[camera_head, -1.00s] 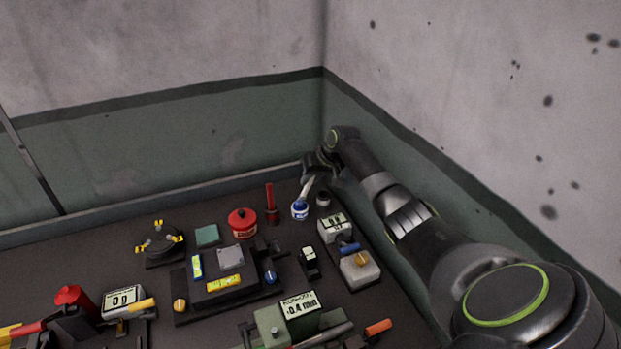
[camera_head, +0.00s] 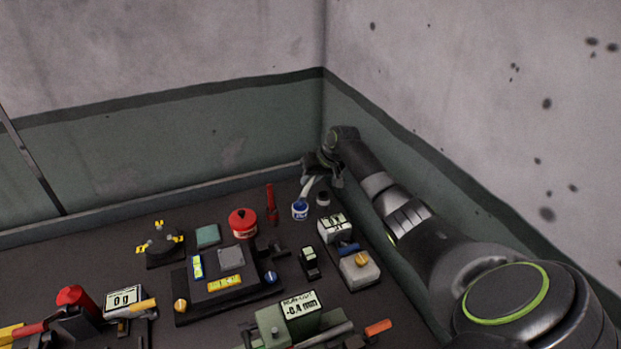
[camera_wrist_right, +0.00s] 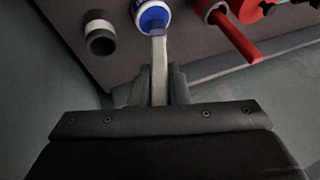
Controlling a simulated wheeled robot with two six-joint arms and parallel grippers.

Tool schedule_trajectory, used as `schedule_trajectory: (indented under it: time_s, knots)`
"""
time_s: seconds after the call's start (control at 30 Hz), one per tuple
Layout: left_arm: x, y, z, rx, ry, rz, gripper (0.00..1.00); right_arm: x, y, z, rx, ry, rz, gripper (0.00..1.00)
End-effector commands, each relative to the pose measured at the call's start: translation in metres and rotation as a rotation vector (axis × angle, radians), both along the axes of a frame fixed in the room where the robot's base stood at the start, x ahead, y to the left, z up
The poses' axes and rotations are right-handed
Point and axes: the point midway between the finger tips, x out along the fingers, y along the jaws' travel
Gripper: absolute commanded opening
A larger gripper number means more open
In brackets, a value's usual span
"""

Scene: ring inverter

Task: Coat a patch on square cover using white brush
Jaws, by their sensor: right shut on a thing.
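My right gripper (camera_head: 322,172) is at the far right corner of the table and is shut on the white brush (camera_head: 307,187). In the right wrist view the brush (camera_wrist_right: 159,72) runs from between the fingers (camera_wrist_right: 165,88) down to a blue and white pot (camera_wrist_right: 150,14). The pot also shows in the head view (camera_head: 300,209). The brush's lower end is at the pot's opening; its bristles are hidden. A flat grey square plate (camera_head: 231,257), possibly the square cover, lies on a dark block left of the pot. My left gripper is not in view.
A red pot (camera_head: 242,222) and a red upright stick (camera_head: 271,203) stand left of the blue pot. A small dark cylinder (camera_head: 323,198) is right of it. Walls close in behind and right.

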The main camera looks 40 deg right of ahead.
Motion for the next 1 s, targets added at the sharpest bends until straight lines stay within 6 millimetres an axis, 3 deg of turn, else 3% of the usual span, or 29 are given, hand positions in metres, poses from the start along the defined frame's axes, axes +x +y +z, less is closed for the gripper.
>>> schedule_trajectory:
  time_s: [0.73,1.0]
  knots:
    - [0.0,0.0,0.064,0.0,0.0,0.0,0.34,0.001,0.0,0.065,-0.001,-0.004,0.0,0.0]
    - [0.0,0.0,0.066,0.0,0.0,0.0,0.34,0.001,0.0,0.068,-0.001,-0.004,0.0,0.0]
